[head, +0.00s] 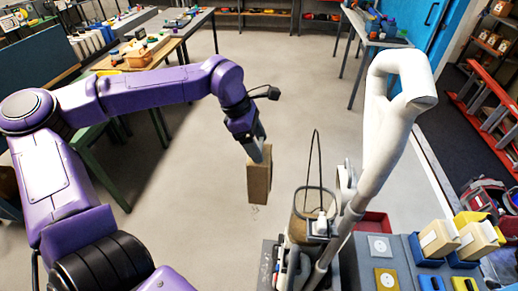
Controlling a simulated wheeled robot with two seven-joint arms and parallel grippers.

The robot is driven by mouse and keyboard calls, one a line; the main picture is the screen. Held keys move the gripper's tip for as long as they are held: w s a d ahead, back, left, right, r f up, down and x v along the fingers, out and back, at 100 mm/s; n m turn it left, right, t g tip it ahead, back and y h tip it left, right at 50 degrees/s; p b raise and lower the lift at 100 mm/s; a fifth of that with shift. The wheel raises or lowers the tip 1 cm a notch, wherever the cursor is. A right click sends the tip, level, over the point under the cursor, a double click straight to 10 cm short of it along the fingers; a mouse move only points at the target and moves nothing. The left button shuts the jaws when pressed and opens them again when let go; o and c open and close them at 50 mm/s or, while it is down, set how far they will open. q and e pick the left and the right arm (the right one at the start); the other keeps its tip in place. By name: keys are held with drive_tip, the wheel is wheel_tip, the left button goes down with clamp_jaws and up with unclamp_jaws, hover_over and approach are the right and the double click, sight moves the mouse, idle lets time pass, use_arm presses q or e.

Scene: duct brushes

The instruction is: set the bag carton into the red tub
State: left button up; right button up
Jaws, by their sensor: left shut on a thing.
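The bag carton (259,182) is a brown upright box held in the air at the middle of the head view. My left gripper (257,153) is shut on its top end from above; its fingertips are partly hidden by the carton. A red tub (374,222) shows only in part at the lower right, behind a thick white pipe. The carton is to the left of the tub and clear of it. My right gripper is not in view.
The white pipe (385,150) rises between carton and right side. A machine with a clear canister (312,205) and a thin upright loop stands left of the tub. A grey unit (405,258) with blue and yellow bins lies at the right. Open floor surrounds the carton.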

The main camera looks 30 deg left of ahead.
use_arm(q)
wheel_tip(320, 180, up, 18)
drive_tip(key=shift+f, duration=0.15)
idle(0.7)
